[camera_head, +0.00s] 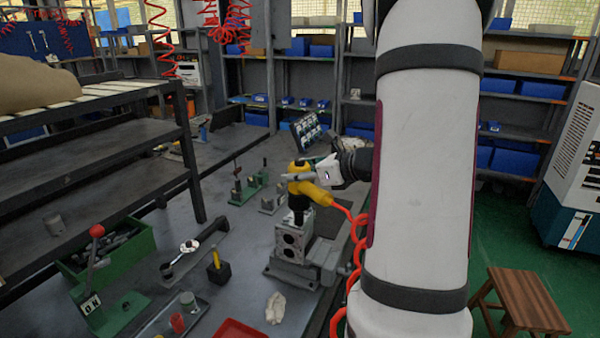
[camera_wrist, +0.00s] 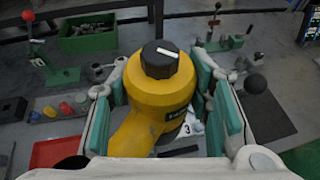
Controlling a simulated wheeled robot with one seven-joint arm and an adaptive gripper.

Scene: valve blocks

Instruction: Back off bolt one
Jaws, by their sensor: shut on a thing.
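My gripper (camera_head: 322,174) is shut on a yellow power tool (camera_head: 315,192) with a black round cap, held between its teal-padded fingers. In the wrist view the yellow tool (camera_wrist: 158,98) fills the middle, with a finger on each side. A black socket end points down from the tool over a grey valve block (camera_head: 290,243) with round dark ports. The block sits in a grey fixture (camera_head: 292,272) on the bench. A label with a "3" shows beside the tool in the wrist view. The bolts are hidden under the tool, and I cannot tell whether the socket touches one.
A red coiled hose (camera_head: 357,240) hangs from the tool beside my arm. A green bin (camera_head: 105,250), a red-knobbed lever (camera_head: 95,232), a black block with a yellow peg (camera_head: 218,268) and a red tray (camera_head: 240,330) stand left and front. A wooden stool (camera_head: 520,300) is at right.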

